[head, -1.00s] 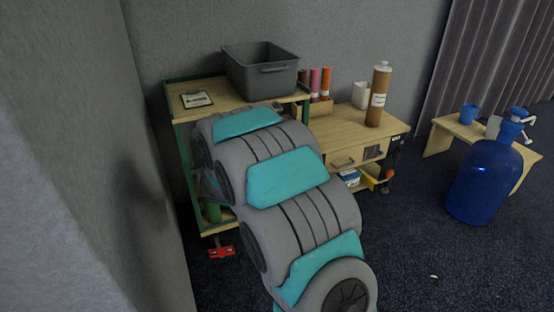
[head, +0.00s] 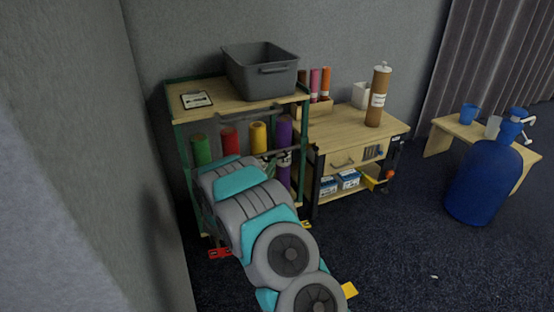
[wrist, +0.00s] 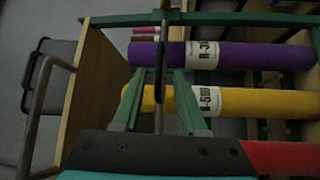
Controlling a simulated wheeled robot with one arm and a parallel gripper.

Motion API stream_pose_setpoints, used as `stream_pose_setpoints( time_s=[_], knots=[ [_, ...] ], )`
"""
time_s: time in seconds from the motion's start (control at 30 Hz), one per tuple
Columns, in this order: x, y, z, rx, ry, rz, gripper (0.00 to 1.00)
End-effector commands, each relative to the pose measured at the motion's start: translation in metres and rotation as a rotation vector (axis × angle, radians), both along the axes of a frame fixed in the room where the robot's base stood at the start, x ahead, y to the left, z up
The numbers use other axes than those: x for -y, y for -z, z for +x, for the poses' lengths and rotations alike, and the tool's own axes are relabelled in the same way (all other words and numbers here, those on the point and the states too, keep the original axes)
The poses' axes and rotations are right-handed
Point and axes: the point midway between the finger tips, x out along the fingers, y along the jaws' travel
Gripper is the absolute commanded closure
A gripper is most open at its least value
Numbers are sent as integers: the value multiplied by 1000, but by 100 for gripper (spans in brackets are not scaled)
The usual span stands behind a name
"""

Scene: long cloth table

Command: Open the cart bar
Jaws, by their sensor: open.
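The cart (head: 172,97) is a green-framed rack with wooden shelves at the left in the head view. Upright rolls stand in it: green (head: 201,149), red (head: 230,140), yellow (head: 258,137) and purple (head: 284,132). In the wrist view the cart bar (wrist: 163,45) is a thin dark bar crossing in front of the purple (wrist: 230,56) and yellow (wrist: 240,102) rolls. My gripper (wrist: 157,78) is open, its green fingers on either side of the bar in the picture. I cannot tell whether they touch it. In the head view my arm hides the gripper.
A grey bin (head: 262,72) and a clipboard (head: 196,99) sit on the cart's top. A wooden workbench (head: 345,127) stands right of the cart. A blue bottle (head: 484,182) stands farther right. A grey wall is close on the left.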

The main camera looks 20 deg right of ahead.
Motion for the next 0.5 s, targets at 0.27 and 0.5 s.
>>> stream_pose_setpoints(
  time_s=[0.27, 0.5],
  knots=[
    [30, -6, 27, 5, 2, 1, 58],
    [37, -8, 37, 4, -1, 2, 58]
  ],
)
